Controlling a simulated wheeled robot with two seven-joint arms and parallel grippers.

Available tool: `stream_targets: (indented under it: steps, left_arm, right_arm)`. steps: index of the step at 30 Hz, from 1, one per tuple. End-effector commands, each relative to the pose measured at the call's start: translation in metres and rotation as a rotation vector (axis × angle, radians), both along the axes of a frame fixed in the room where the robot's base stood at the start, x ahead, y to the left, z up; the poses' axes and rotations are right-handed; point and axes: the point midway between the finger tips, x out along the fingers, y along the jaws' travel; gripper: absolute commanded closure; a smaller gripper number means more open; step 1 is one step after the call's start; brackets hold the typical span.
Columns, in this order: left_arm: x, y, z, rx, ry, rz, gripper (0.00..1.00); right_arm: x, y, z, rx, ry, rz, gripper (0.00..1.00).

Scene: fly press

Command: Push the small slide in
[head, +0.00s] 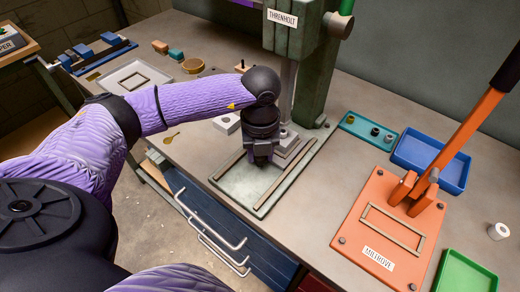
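The green fly press labelled THRENHOLT (305,55) stands at the back of the bench. Its pale base plate (243,187) carries two thin rails, with a gap between them. A small grey stepped block (293,147), which may be the small slide, sits at the back of the plate under the press column, partly hidden by my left gripper. My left gripper (261,160) points down over the plate, at the front left of that block. Whether it touches the block, and whether its fingers are open, I cannot tell. My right gripper is not in view.
An orange lever press labelled MILTROVE (385,232) stands at right. A blue tray (430,160), a teal tray (367,132) and a green tray (465,272) are near it. A white framed tray (130,77) and small blocks lie back left. Drawer handles stick out below the front edge.

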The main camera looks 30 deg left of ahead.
Motion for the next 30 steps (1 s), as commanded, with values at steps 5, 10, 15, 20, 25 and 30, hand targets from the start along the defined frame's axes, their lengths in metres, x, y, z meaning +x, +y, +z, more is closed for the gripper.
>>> stream_targets:
  steps: [5, 10, 15, 20, 25, 30]
  left_arm:
    - [0.003, 0.0, 0.003, -0.002, -0.013, 0.001, 0.3]
    - [0.002, 0.0, 0.002, -0.001, -0.009, 0.0, 0.25]
    - [0.002, 0.0, 0.006, -0.002, -0.008, 0.0, 0.25]
    - [0.002, -0.001, 0.043, -0.003, -0.012, 0.0, 0.25]
    - [0.002, 0.0, 0.084, -0.002, -0.013, -0.001, 0.25]
    - [0.001, -0.001, 0.101, -0.003, -0.01, -0.001, 0.25]
  right_arm:
    - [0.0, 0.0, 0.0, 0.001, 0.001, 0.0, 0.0]
    - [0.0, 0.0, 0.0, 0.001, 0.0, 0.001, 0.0]
    - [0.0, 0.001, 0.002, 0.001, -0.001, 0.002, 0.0]
    - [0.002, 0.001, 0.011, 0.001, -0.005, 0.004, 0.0]
    - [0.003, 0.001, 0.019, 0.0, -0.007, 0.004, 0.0]
    - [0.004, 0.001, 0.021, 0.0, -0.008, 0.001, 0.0]
